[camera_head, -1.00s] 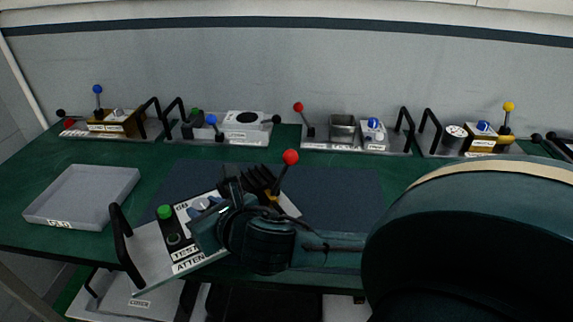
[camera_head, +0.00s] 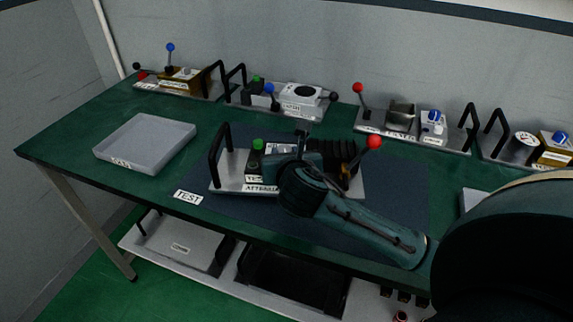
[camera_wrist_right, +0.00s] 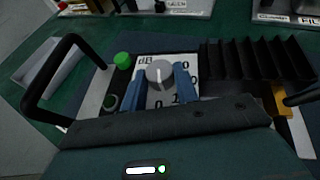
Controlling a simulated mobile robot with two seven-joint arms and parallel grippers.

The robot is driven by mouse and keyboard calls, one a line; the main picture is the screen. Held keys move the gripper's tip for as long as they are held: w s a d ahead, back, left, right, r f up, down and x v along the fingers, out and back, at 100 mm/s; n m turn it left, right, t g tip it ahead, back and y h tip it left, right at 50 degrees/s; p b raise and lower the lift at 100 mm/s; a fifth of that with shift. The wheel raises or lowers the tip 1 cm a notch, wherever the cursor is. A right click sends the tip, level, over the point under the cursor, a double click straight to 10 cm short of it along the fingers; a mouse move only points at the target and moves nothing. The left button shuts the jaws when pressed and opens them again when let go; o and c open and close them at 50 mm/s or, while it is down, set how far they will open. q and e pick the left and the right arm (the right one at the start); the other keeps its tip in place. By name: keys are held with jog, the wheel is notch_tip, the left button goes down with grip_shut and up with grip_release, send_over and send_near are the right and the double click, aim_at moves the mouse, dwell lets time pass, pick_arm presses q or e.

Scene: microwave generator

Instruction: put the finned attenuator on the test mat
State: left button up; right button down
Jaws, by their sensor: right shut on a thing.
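The finned attenuator is a light metal plate (camera_head: 228,183) with a black handle at its left end, a green button, a dial panel, black fins (camera_head: 330,152) and a red-ball lever. My right gripper (camera_wrist_right: 160,82) is shut on its grey dial knob (camera_wrist_right: 159,74), a blue finger on each side. The attenuator is level over the dark blue test mat (camera_head: 395,205), inside its outline, roughly square to it. I cannot tell whether its underside touches the mat. My right forearm hides part of the plate and mat. My left gripper is not in view.
A grey tray (camera_head: 146,143) stands on the green bench at the left. Several modules with handles and levers line the back, including one with a white top (camera_head: 300,95) and one with a metal box (camera_head: 401,117). A lower shelf (camera_head: 178,248) lies below the front edge.

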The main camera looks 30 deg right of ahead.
notch_tip(320, 180, down, 3)
jog(key=shift+r, duration=0.2)
jog(key=c, duration=1.1)
grip_release()
jog(key=shift+f, duration=0.15)
jog(key=shift+o, duration=0.2)
jog(key=shift+s+a+r, duration=0.1)
jog(key=shift+s+r, duration=0.1)
jog(key=shift+s, duration=0.05)
jog(key=v, duration=1.1)
jog(key=shift+s, duration=0.25)
